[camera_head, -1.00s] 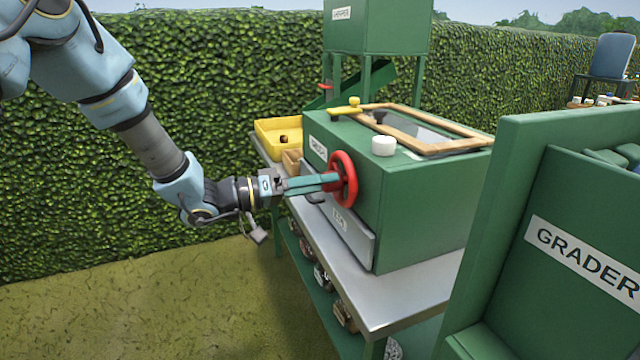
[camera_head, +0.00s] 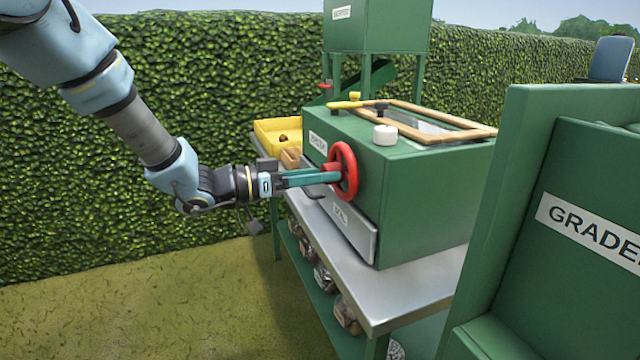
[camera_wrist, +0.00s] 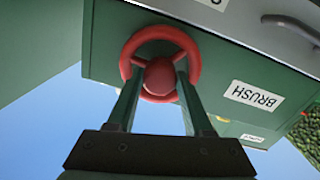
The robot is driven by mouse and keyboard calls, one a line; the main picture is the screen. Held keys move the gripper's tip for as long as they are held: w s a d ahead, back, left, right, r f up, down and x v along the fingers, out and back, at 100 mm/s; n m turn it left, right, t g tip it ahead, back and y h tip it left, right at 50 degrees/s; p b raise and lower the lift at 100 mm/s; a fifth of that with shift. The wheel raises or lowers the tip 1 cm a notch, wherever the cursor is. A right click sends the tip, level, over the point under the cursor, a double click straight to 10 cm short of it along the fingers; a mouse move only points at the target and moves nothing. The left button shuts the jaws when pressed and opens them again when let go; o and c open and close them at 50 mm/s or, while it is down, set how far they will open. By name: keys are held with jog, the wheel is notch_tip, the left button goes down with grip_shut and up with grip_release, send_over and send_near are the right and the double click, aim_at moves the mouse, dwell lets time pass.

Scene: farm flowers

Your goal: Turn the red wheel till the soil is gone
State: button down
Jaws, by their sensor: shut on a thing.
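The red wheel (camera_head: 345,171) stands upright on the front of a green box machine (camera_head: 430,200). My gripper (camera_head: 332,176) reaches it from the left, with its fingers shut on the wheel's central hub. In the wrist view the red wheel (camera_wrist: 161,46) is a full ring, and the two fingers of my gripper (camera_wrist: 160,88) lie on either side of its round red hub. A white label reading BRUSH (camera_wrist: 253,96) is beside the wheel. The frame lid on top of the box shows, but I cannot make out any soil inside.
The box stands on a steel table (camera_head: 385,290) with jars on the shelf below. A yellow tray (camera_head: 280,137) is at the table's far end. A green GRADER cabinet (camera_head: 545,220) stands close at the right. Open grass (camera_head: 150,310) lies at the left, before a hedge.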

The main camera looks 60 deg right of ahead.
jog(key=shift+f+m+t+h+b, duration=0.1)
jog(key=shift+m+t+h+b, duration=0.15)
jog(key=shift+m+b, duration=5.8)
jog(key=shift+m+t+h+b, duration=0.15)
jog(key=shift+m+t+b, duration=0.1)
jog(key=shift+m+b, duration=5.8)
jog(key=shift+n+b, duration=0.7)
jog(key=shift+b, duration=0.15)
jog(key=shift+c, duration=1.5)
grip_release()
jog(key=shift+a, duration=0.1)
jog(key=p+v, duration=0.2)
jog(key=v, duration=0.8)
jog(key=shift+a, duration=0.3)
jog(key=shift+w, duration=0.15)
